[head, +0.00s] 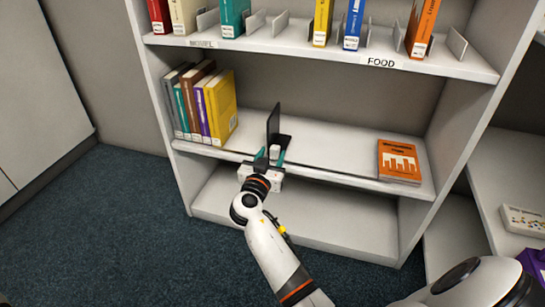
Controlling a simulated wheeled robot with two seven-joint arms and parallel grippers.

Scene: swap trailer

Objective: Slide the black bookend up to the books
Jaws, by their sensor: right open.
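The black bookend (273,128) stands upright on the middle shelf, with its base plate lying to the right of the upright. A row of books (203,104) stands at the left end of the same shelf, the yellow book at its right end. A clear gap of bare shelf separates the books from the bookend. My right gripper (268,158) is open at the shelf's front edge, its teal fingertips close in front of the bookend. I cannot tell whether they touch it. My left gripper is not in view.
An orange book (399,161) lies flat at the right of the middle shelf (335,150). The upper shelf (290,45) holds several books and metal bookends. The lower shelf (330,215) looks empty. A side unit at the right holds a white box (524,219).

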